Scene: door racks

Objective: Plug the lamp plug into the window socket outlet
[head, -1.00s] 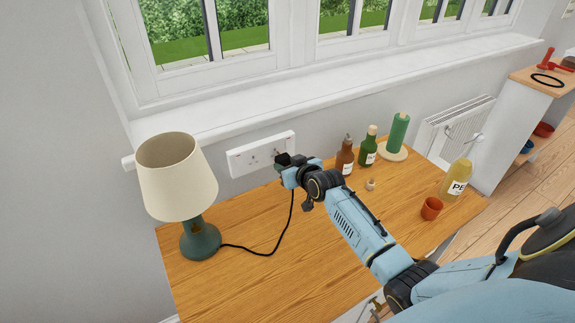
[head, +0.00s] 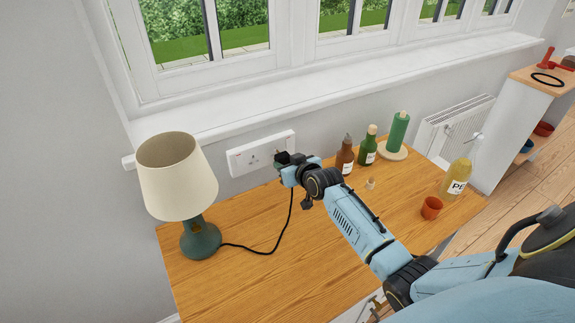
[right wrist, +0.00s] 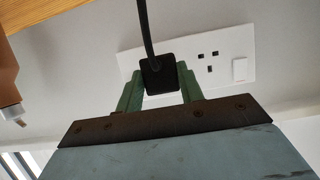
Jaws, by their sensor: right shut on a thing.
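The black lamp plug (right wrist: 157,76) is between the fingers of my right gripper (right wrist: 158,88), which is shut on it. In the head view my right gripper (head: 284,161) is at the right part of the white double wall socket (head: 248,155). In the right wrist view the plug covers part of the socket plate (right wrist: 232,42). Whether its pins are in the holes is hidden. The other outlet's holes and a switch show uncovered. The lamp (head: 178,180) has a cream shade and green base, and its black cord (head: 270,249) runs to the plug. My left gripper is not in view.
The wooden table (head: 240,290) has a clear front left part. Brown (head: 345,155) and green (head: 368,146) bottles, a green roll (head: 397,130), an orange cup (head: 431,208) and a yellow bottle (head: 457,178) stand to the right. The window sill (head: 330,83) juts out above the socket.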

